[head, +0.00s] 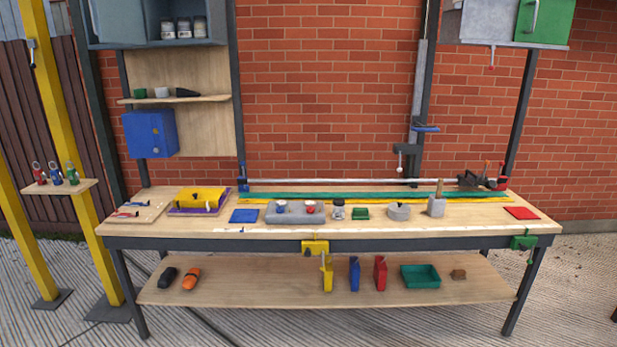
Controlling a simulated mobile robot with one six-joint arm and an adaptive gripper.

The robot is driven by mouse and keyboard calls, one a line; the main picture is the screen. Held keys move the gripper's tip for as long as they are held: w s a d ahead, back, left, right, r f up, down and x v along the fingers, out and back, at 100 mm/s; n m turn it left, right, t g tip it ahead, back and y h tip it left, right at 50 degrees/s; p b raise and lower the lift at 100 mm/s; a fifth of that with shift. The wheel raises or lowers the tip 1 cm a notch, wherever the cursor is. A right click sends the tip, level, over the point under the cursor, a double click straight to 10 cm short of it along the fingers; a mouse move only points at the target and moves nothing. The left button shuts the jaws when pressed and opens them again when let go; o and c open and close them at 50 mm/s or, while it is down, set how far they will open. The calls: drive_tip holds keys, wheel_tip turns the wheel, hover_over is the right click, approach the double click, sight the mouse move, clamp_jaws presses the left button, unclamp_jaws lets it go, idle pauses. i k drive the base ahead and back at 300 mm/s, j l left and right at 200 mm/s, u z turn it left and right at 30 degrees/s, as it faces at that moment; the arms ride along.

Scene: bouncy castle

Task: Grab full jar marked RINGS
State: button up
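Three small jars with pale labels stand side by side in the open grey-blue cabinet at the upper left: a left jar (168,31), a middle jar (184,29) and a right jar (199,28). Their labels are too small to read, so I cannot tell which is marked RINGS or how full each is. A single small jar-like container (338,210) with a dark top stands on the workbench near its middle. Its marking cannot be read either. My gripper is not in view.
The wooden workbench (400,226) holds a grey block (282,213), a blue pad (244,215), a red pad (522,213) and a yellow tool (200,196). A shelf (175,99) and a blue box (150,133) sit below the cabinet (131,22). A yellow post (60,80) stands left.

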sight(168, 32)
drive_tip(key=i+j+u, duration=0.15)
drive_tip(key=j, duration=0.25)
drive_tip(key=i+j+u, duration=0.1)
drive_tip(key=j, duration=0.3)
drive_tip(key=i+j+u, duration=0.15)
drive_tip(key=i+j, duration=0.15)
drive_tip(key=i+j+u, duration=0.1)
drive_tip(key=i+j, duration=0.15)
drive_tip(key=j, duration=0.2)
